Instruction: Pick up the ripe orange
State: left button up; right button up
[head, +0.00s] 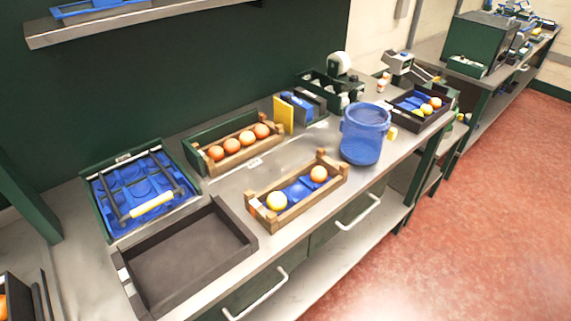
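A front wooden crate (300,204) stands on the workbench. A dark tray (414,127) at the right back holds yellow and orange fruits (426,109). Which fruit is the ripe orange of the task I cannot tell for certain. Neither of my grippers is in view.
An empty dark tray (182,262) lies at the front left. A blue-filled green box (108,226) with a yellow-handled bar is behind it. A blue bucket (364,136) stands right of the front crate. Drawer handles (358,213) stick out below. Red floor (480,210) is clear at right.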

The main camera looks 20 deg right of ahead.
aim_at(319, 174)
jog(key=z, duration=0.7)
jog(key=u, duration=2.5)
jog(key=z, duration=2.5)
jog(key=i+l+u, duration=0.1)
jog(key=u, duration=0.9)
jog(key=l+u, duration=0.3)
jog(key=l, duration=0.25)
jog(key=l+u, duration=0.3)
jog(key=l, duration=0.25)
jog(key=k+l+u, duration=0.25)
jog(key=l, duration=0.3)
jog(key=l+u, duration=0.3)
jog(key=l, duration=0.25)
